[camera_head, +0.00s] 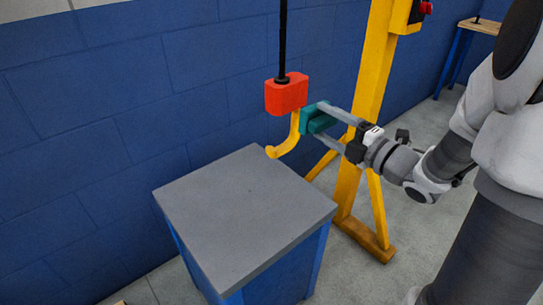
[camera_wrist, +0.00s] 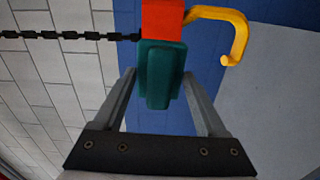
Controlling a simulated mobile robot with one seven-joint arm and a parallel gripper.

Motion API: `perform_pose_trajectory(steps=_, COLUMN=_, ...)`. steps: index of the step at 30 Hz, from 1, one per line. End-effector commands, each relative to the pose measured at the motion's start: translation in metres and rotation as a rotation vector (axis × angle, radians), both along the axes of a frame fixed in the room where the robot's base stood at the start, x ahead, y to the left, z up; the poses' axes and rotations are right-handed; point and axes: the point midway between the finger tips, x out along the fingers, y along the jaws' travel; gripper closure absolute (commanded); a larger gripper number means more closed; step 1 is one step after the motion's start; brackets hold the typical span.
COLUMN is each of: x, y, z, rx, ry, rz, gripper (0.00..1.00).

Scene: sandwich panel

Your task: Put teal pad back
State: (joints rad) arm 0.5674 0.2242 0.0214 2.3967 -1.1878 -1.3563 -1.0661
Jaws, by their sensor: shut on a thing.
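The teal pad (camera_head: 314,119) is between the fingertips of my gripper (camera_head: 323,121), which is shut on it. In the wrist view the teal pad (camera_wrist: 161,75) sits between the two grey fingers of my gripper (camera_wrist: 160,80), with its far end right by the red block (camera_wrist: 162,18). In the head view the red block (camera_head: 286,95) hangs on a dark line above a yellow hook (camera_head: 292,138). The pad is just right of the block and hook. I cannot tell whether it touches them.
A grey-topped table (camera_head: 240,215) with blue sides stands below the hook, its top bare. A yellow post (camera_head: 369,85) with splayed feet stands behind my gripper. A blue wall (camera_head: 120,110) runs along the back. Another small table (camera_head: 480,27) is at the far right.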

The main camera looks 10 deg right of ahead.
Motion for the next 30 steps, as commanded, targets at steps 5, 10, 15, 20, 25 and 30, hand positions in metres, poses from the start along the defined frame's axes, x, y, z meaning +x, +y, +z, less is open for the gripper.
perform_pose_trajectory(steps=5, x=0.006, y=0.003, z=-0.003, rx=-0.013, ry=0.024, rz=-0.007, gripper=0.78)
perform_pose_trajectory(steps=10, x=0.025, y=0.017, z=-0.023, rx=-0.08, ry=0.134, rz=-0.038, gripper=0.78)
perform_pose_trajectory(steps=15, x=0.037, y=0.033, z=-0.054, rx=-0.186, ry=0.305, rz=-0.067, gripper=0.78)
perform_pose_trajectory(steps=20, x=0.037, y=0.046, z=-0.078, rx=-0.284, ry=0.469, rz=-0.083, gripper=0.78)
perform_pose_trajectory(steps=25, x=0.03, y=0.059, z=-0.098, rx=-0.386, ry=0.642, rz=-0.087, gripper=0.78)
perform_pose_trajectory(steps=30, x=0.017, y=0.069, z=-0.113, rx=-0.482, ry=0.804, rz=-0.083, gripper=0.78)
